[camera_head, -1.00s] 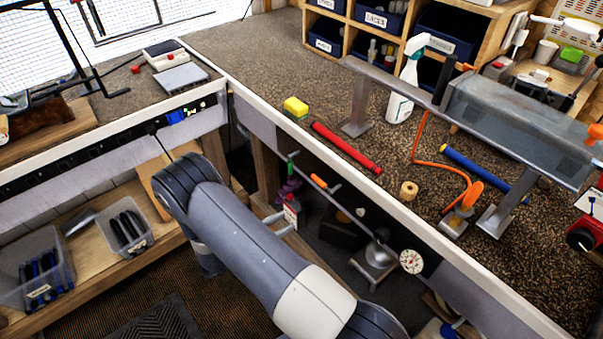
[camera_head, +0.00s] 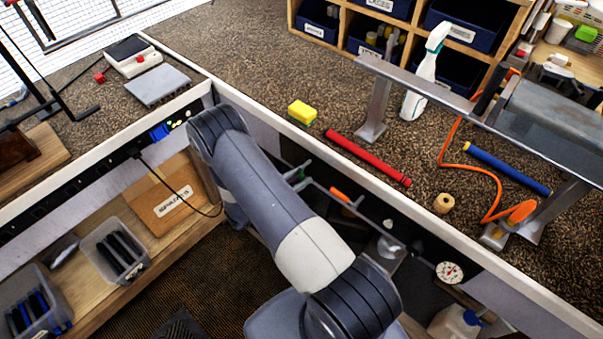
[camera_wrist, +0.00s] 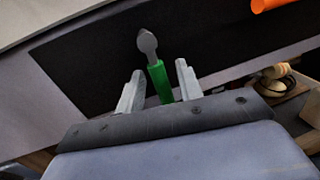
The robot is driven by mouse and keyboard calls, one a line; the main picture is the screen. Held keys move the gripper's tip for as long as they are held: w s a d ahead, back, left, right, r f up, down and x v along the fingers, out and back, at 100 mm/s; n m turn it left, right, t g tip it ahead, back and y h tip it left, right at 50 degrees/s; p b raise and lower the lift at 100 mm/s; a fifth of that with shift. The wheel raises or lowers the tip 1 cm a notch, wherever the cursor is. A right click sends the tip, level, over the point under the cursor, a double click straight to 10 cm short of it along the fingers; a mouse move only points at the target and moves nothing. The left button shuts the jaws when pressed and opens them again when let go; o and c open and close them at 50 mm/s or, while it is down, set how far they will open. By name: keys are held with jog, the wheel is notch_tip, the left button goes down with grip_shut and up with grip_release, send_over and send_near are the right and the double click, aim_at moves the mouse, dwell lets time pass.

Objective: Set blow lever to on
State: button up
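A lever with a green handle (camera_wrist: 160,82) and a grey pivot end (camera_wrist: 147,42) is on the dark panel under the bench. My gripper (camera_wrist: 160,68) is open, with one finger on each side of the green handle; I cannot tell whether either touches it. No label shows which lever is blow.
The bench edge (camera_head: 400,200) runs above the levers. A round gauge (camera_head: 450,272) and a white jug (camera_head: 455,323) are at the lower right. A red grip (camera_head: 368,158), a yellow sponge (camera_head: 301,112) and a spray bottle (camera_head: 424,75) are on the bench.

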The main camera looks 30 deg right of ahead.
jog(key=shift+d, duration=0.5)
grip_shut()
